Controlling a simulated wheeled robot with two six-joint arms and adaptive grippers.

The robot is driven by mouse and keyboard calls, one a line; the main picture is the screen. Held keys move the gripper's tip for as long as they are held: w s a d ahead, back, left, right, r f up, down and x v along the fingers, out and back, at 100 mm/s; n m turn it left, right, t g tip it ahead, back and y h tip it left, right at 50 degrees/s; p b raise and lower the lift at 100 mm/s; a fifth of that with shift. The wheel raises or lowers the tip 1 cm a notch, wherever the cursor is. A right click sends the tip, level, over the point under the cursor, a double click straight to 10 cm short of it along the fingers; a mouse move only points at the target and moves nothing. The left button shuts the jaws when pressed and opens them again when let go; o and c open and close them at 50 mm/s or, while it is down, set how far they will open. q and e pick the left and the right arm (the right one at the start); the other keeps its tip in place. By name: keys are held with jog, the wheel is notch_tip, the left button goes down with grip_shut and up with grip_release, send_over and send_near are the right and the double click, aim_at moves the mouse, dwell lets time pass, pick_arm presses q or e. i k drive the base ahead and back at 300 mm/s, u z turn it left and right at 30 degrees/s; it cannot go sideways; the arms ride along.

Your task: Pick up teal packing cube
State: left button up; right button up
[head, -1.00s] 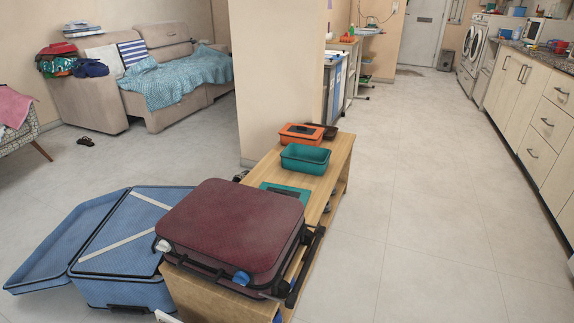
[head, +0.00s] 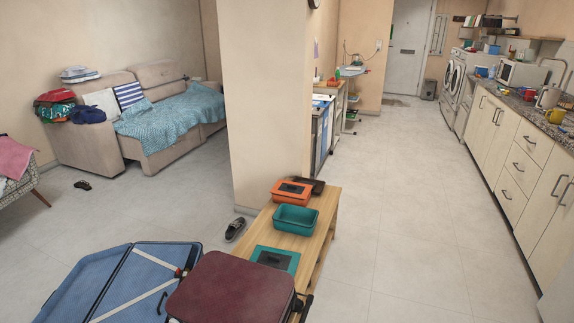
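A flat teal case with a dark panel on top (head: 275,260) lies on the wooden bench, just behind the maroon suitcase (head: 232,290). It looks like the teal packing cube. An open, empty teal bin (head: 295,219) stands behind it on the same bench. Neither of my grippers shows in the head view.
The wooden bench (head: 313,238) stands by a wall pillar (head: 266,110). An open blue suitcase (head: 128,285) lies at the lower left. A dark slipper (head: 235,229) is on the floor beside the bench. The floor to the right (head: 400,220) is clear up to the kitchen cabinets (head: 515,165).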

aim_at(291, 218)
jog(key=z, duration=0.5)
jog(key=k, duration=1.2)
jog(key=z, duration=0.85)
jog(key=i, duration=5.2)
jog(key=u, duration=0.75)
jog(key=i, duration=1.1)
jog(key=u, duration=1.5)
jog(key=i, duration=0.9)
jog(key=u, duration=0.9)
